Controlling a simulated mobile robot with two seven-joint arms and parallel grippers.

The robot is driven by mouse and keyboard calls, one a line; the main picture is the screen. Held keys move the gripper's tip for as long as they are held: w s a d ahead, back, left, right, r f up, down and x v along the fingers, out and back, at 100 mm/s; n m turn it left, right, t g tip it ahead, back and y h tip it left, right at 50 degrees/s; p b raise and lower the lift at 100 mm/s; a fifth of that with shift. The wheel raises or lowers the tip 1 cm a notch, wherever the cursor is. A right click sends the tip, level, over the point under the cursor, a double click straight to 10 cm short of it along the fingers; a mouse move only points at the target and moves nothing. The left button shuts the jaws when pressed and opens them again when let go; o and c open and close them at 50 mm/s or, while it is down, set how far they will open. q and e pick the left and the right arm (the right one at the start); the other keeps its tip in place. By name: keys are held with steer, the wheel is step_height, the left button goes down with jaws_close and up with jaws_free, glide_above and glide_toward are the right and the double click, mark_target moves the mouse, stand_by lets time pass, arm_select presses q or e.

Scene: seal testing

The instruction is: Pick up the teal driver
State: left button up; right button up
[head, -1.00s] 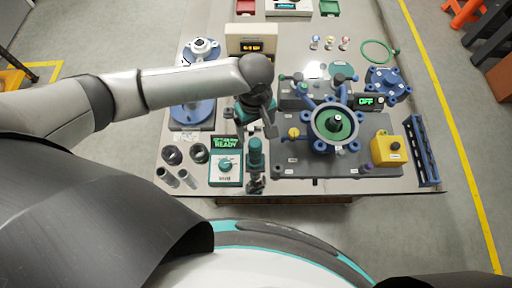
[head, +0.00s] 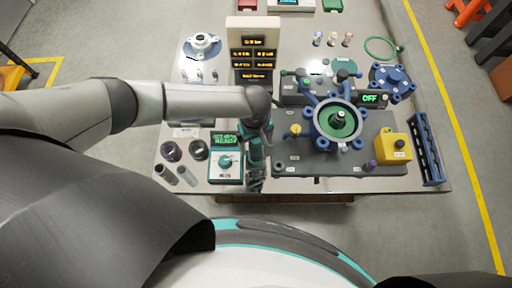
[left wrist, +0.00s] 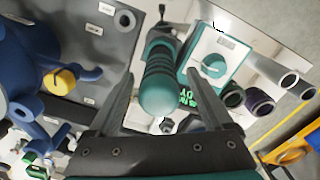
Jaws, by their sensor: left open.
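The teal driver (head: 255,158) stands near the front edge of the table, beside the torque box with the teal dial (head: 226,163). In the left wrist view its ribbed teal handle (left wrist: 160,75) points toward the camera, between the two fingers. My left gripper (head: 262,132) is over the driver in the head view, partly covering it. In the left wrist view the left gripper (left wrist: 163,84) is open, with one finger on each side of the handle; I cannot tell if either touches. My right gripper is not in view.
Right of the driver lies a grey plate (head: 290,170) with a blue clamp fixture (head: 337,120) and a yellow button box (head: 392,149). Dark rings (head: 198,150) and grey cylinders (head: 187,176) stand to the left. A blue rack (head: 426,150) stands at the right edge.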

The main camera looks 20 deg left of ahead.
arm_select(q)
jaws_close()
stand_by(0.7)
